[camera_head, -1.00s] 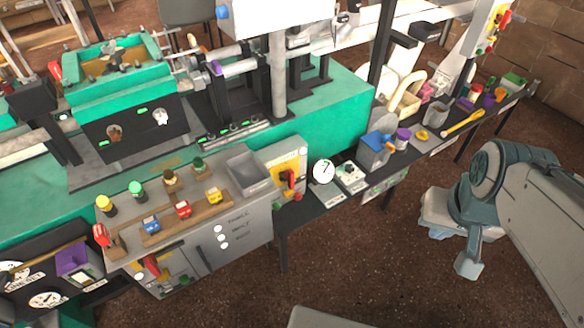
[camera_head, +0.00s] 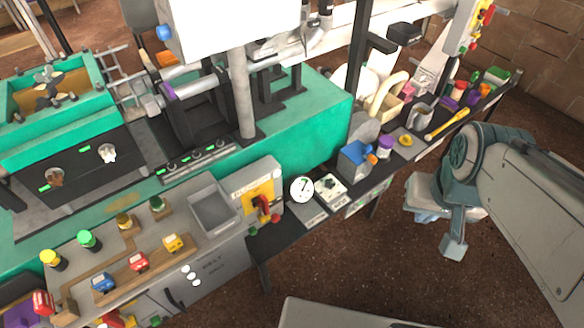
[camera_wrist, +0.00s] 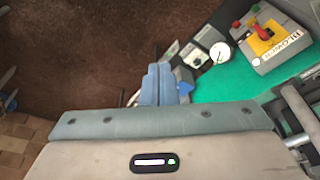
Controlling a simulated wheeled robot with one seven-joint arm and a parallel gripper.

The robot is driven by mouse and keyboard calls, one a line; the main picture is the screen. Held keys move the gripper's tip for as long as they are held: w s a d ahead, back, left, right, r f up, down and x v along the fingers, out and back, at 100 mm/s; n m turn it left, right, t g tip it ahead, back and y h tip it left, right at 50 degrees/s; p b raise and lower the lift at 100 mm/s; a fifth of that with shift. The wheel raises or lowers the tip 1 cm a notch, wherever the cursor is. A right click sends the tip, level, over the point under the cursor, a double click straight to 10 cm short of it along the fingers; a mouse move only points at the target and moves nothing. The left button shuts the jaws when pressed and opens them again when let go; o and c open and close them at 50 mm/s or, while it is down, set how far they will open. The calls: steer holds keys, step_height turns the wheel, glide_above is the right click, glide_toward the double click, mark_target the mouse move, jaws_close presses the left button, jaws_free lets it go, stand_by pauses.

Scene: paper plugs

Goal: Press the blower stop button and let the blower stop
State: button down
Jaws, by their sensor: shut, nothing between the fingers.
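The grey blower control box (camera_head: 240,187) stands at the right end of the grey console. It has a yellow plate with a red switch handle (camera_head: 262,207). A red button (camera_head: 276,218) and a green button (camera_head: 252,232) sit on its front face. My gripper (camera_wrist: 158,84) is shut and empty, over the floor, well apart from the box.
A white round dial (camera_head: 301,189) and a small device (camera_head: 331,186) lie on the dark bench right of the box. A blue-grey container (camera_head: 354,160) and a yellow tool (camera_head: 447,124) are farther along. Brown floor is open between bench and arm.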

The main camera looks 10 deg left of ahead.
steer(key=w+a+f+t+h+b, duration=0.1)
steer(key=w+a+f+b, duration=0.25)
steer(key=f+b, duration=1)
steer(key=w+a+f+h+b, duration=0.2)
steer(key=w+a+f+b, duration=0.15)
steer(key=f, duration=1.85)
steer(key=w+a+f+t+h+b, duration=0.1)
steer(key=w+a+f+b, duration=0.25)
steer(key=f+b, duration=0.95)
steer(key=w+a+f+n+t+y+b, duration=0.1)
steer(key=w+a+f+n+t+b, duration=0.35)
steer(key=f, duration=0.45)
steer(key=a+r+n+t+y+b, duration=0.1)
steer(key=a+n+t+y+b, duration=0.1)
steer(key=a, duration=0.9)
steer(key=t+y+b, duration=0.1)
steer(key=t+y, duration=0.1)
steer(key=t, duration=0.1)
steer(key=shift+s+y, duration=0.2)
steer(key=shift+y, duration=0.2)
steer(key=shift+n, duration=0.25)
steer(key=shift+a, duration=0.1)
